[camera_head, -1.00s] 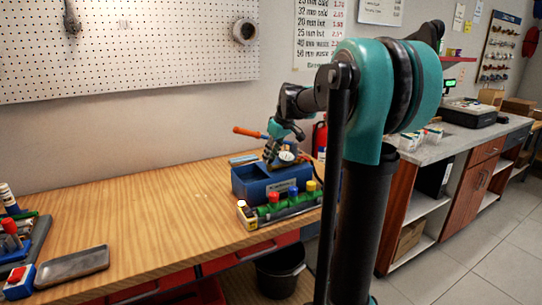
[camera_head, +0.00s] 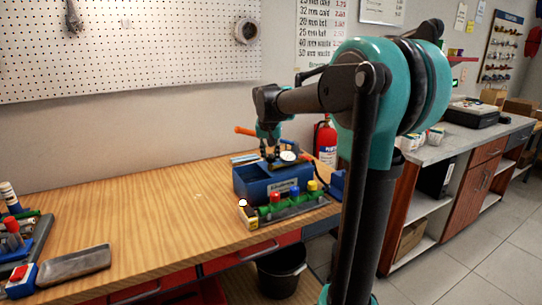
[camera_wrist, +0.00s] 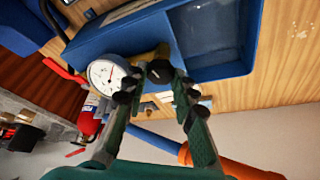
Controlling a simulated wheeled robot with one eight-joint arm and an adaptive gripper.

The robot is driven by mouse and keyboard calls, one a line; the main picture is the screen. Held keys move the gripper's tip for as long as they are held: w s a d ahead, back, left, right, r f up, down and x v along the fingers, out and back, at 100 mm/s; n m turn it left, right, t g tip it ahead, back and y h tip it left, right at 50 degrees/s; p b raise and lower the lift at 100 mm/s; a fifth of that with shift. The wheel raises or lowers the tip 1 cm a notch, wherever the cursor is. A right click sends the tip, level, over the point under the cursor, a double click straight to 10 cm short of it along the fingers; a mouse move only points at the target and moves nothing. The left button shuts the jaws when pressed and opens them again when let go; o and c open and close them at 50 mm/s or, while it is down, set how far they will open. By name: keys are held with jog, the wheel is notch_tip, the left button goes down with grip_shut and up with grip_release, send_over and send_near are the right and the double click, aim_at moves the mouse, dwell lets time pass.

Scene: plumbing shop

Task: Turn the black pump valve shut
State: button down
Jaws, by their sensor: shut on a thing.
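The blue test pump (camera_head: 250,186) stands on the wooden workbench near its right end. Its white round gauge (camera_head: 289,156) sits at the top and shows large in the wrist view (camera_wrist: 106,76). The black pump valve (camera_wrist: 159,70) is a dark round knob right of the gauge in the wrist view. My gripper (camera_wrist: 158,82) is shut on the black valve, with one finger on each side. In the head view my gripper (camera_head: 270,151) points down onto the pump top, and the valve is hidden there. The pump lever with its orange grip (camera_head: 245,131) sticks out to the left.
A rack with coloured caps (camera_head: 293,207) lies in front of the pump. A red fire extinguisher (camera_head: 325,143) stands behind it to the right. A grey tray (camera_head: 75,264) lies at the front left. The middle of the bench (camera_head: 150,210) is clear.

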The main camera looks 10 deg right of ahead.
jog(key=shift+a+m+h, duration=0.1)
jog(key=shift+m+h, duration=0.3)
jog(key=shift+m, duration=0.7)
jog(key=c, duration=1.2)
grip_release()
jog(key=v, duration=1.2)
jog(key=shift+w, duration=0.15)
